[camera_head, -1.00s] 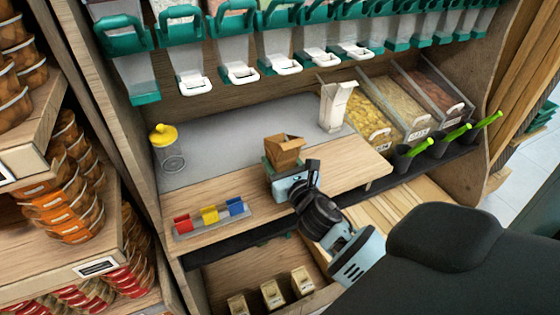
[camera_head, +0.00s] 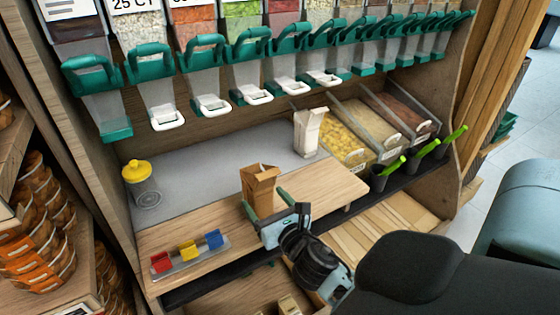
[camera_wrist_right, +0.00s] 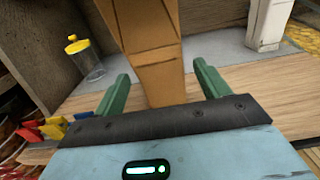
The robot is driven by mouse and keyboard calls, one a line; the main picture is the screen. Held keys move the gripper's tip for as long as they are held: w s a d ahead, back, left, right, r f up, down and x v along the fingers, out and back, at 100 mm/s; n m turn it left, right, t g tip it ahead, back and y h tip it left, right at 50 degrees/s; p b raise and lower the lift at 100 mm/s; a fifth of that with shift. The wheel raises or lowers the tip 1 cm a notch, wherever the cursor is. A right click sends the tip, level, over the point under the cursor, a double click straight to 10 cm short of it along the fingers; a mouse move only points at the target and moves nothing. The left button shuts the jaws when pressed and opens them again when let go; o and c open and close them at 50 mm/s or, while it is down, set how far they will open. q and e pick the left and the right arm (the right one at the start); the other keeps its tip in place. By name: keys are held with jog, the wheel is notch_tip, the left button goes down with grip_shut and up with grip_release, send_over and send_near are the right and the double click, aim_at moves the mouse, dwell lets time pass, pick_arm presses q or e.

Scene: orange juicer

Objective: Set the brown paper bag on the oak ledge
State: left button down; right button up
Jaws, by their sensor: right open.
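The brown paper bag (camera_head: 260,188) stands upright on the oak ledge (camera_head: 325,190), near its front edge. It also fills the upper middle of the right wrist view (camera_wrist_right: 148,50). My right gripper (camera_head: 275,212) is open at the bag. In the right wrist view its two green fingers (camera_wrist_right: 161,88) are spread to either side of the bag, with a gap on both sides. The bag's lower front is partly hidden by the gripper in the head view. My left gripper is not in view.
A white bag (camera_head: 309,133) and a yellow-lidded jar (camera_head: 141,185) stand on the grey surface behind. A rack of red, yellow and blue clips (camera_head: 190,252) lies left on the ledge. Clear bins (camera_head: 345,140) with green-handled scoops are at right; dispensers (camera_head: 210,75) hang above.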

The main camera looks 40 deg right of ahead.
jog(key=v, duration=0.7)
jog(key=s+a+f+m+g+y, duration=0.2)
jog(key=s+a+f+m+g, duration=0.1)
jog(key=s+f+m, duration=0.5)
jog(key=s+a+f+m+g+y, duration=0.1)
jog(key=s+a+f+m+g, duration=0.2)
jog(key=s+f+m, duration=0.5)
jog(key=s+a+f+m+g+y, duration=0.1)
jog(key=s+a+f+m+g, duration=0.1)
jog(key=s+m, duration=0.5)
jog(key=s+a+f+m+g+y, duration=0.2)
jog(key=s+a+f+m+g, duration=0.1)
jog(key=s+f+m, duration=0.4)
jog(key=s+a+m, duration=0.1)
jog(key=s, duration=0.2)
jog(key=shift+a+f+m, duration=0.2)
jog(key=shift+a+m, duration=0.1)
